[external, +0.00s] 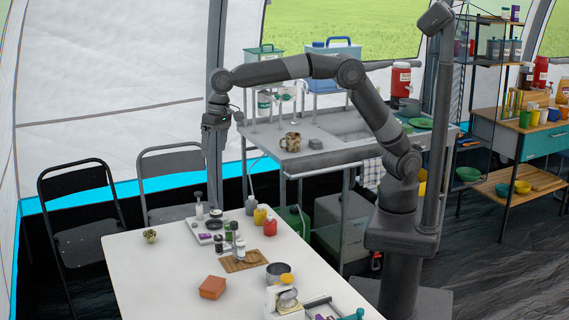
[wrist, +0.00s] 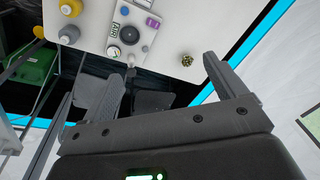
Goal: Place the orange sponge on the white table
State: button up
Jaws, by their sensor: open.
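The orange sponge (external: 212,287), a small orange block, lies on the white table (external: 165,280), near the middle of its visible part and in front of a wooden board. My gripper (external: 215,132) is raised well above and behind the table's far end, pointing down, apart from the sponge. In the wrist view my gripper (wrist: 163,66) is open, its two fingers spread wide with nothing between them. The wrist view shows a corner of the white table (wrist: 205,28); the sponge is not in that view.
A tray of small items (external: 208,230), bottles (external: 260,214), a wooden board (external: 243,261), a metal pot (external: 280,274) and a scale (external: 285,300) stand on the table. A metal sink unit (external: 330,150) stands behind. The table's left front is clear.

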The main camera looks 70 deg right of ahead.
jog(key=s+d+r+t, duration=0.15)
jog(key=s+d, duration=0.25)
jog(key=d, duration=0.5)
jog(key=s+d+r, duration=0.3)
jog(key=d, duration=0.5)
jog(key=s+d+r+t, duration=0.1)
jog(key=s+d+r, duration=0.25)
jog(key=d, duration=0.55)
jog(key=s+d+f+t, duration=0.1)
jog(key=s+d+f, duration=0.3)
jog(key=s, duration=0.6)
jog(key=s+d+f+t+h, duration=0.1)
jog(key=s+d+f, duration=0.4)
jog(key=s+d, duration=0.4)
jog(key=shift+s+d+f+n+h, duration=0.15)
jog(key=shift+s+d+n+h, duration=0.2)
jog(key=shift+s, duration=0.4)
